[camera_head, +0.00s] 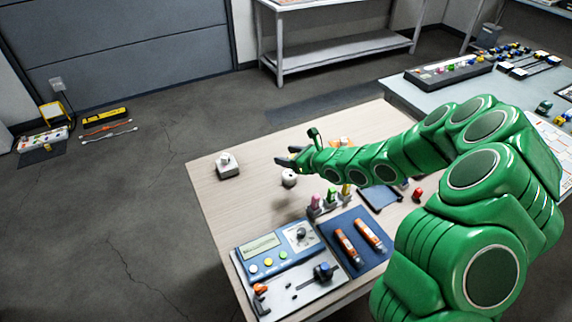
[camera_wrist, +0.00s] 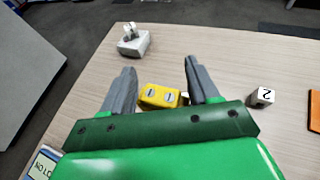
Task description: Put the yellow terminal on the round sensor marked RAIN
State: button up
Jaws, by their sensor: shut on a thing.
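My gripper (camera_wrist: 162,78) reaches out over the wooden table; it also shows in the head view (camera_head: 285,158). It is shut on the yellow terminal (camera_wrist: 160,96), a small yellow block with two pale label patches between the grey fingers. I cannot make out the terminal in the head view. A small round white object (camera_head: 289,178) with a dark spot stands on the table just below the gripper tip. It may be a sensor, but no RAIN marking is readable. In the wrist view the terminal and green palm hide most of what lies beneath.
A light grey box with a knob (camera_head: 228,168) stands at the table's left; it shows ahead in the wrist view (camera_wrist: 134,44). A blue instrument panel (camera_head: 278,255) and blue mat (camera_head: 352,265) fill the near edge.

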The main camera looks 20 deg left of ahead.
send_over(287, 171)
jog(key=shift+a+f, duration=0.15)
jog(key=shift+f, duration=3.9)
jog(key=o, duration=1)
jog(key=shift+f, duration=0.1)
jog(key=shift+o, duration=0.2)
jog(key=shift+r, duration=0.2)
jog(key=v, duration=1.2)
jog(key=shift+f, duration=0.15)
jog(key=shift+s, duration=0.1)
